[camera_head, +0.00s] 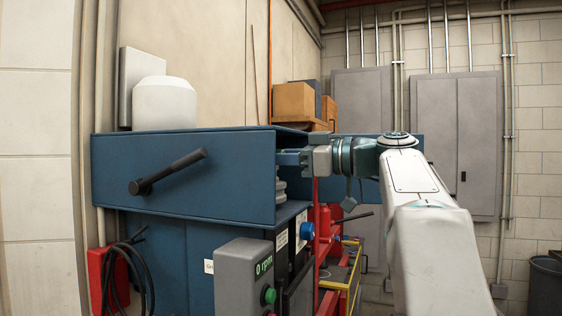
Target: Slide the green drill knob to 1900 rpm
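A grey control box (240,275) stands low in the middle of the view. Its right face shows a green readout, "0 rpm" (264,265). Below the readout is a round green knob (269,296), seen nearly edge-on. A red part shows just under it at the picture's bottom edge. My gripper (286,158) is at the end of my white arm, pointing left, well above and behind the control box. It is beside the right end of a blue housing (190,215) and apart from the green knob. Its fingers are small and seen side-on, so their opening is unclear.
A black lever (168,172) sticks out of the blue housing. A blue knob (306,230), red equipment (322,225) and a yellow-edged bench (345,275) are behind the control box. Grey cabinets (455,130) line the back wall. A dark bin (546,285) stands at right.

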